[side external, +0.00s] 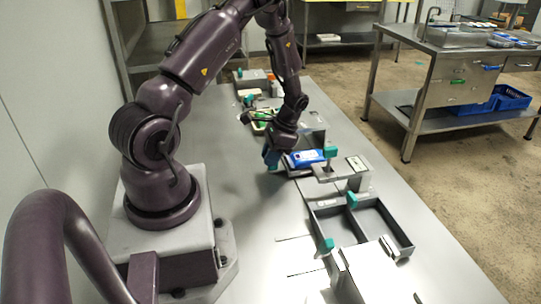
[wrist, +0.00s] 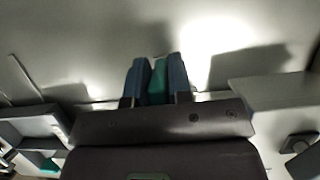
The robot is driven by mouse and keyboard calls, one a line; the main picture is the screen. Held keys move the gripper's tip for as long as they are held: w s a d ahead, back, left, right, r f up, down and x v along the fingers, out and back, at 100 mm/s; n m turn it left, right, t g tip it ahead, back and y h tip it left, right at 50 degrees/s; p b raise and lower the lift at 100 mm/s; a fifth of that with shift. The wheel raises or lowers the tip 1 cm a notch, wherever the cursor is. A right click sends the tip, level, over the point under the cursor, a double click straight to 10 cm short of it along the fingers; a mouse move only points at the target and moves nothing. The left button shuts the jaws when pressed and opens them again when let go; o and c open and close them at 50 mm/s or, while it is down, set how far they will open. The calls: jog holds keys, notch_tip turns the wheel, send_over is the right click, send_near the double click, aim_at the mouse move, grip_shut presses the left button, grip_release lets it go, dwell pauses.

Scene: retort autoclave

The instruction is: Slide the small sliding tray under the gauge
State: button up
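My gripper (wrist: 157,80) points down with its two blue fingers closed on a teal grip (wrist: 158,78), one finger on each side. In the side view my gripper (side external: 271,158) is low over the table, and some teal shows below the fingers. Just right of it is a small grey tray (side external: 297,173), partly hidden, with a blue-and-white pack (side external: 306,157) on it. The teal grip appears to be this tray's handle; the join is not clear. To the right stands a grey raised bracket (side external: 345,167) with a teal knob on top, which seems to be the gauge.
A dark two-compartment tray (side external: 396,228) with teal grips lies nearer the camera, beside a pale grey block (side external: 378,272). Several boxes and a green item (side external: 262,115) stand behind my gripper. The bench (side external: 240,215) left of the trays is clear.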

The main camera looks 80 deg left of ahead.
grip_shut()
jog(key=d, duration=1.3)
jog(key=shift+w+d, duration=0.1)
jog(key=o, duration=0.5)
grip_release()
jog(key=shift+r, duration=0.15)
jog(key=v, duration=1.2)
jog(key=shift+r, duration=0.4)
jog(key=shift+w, duration=0.1)
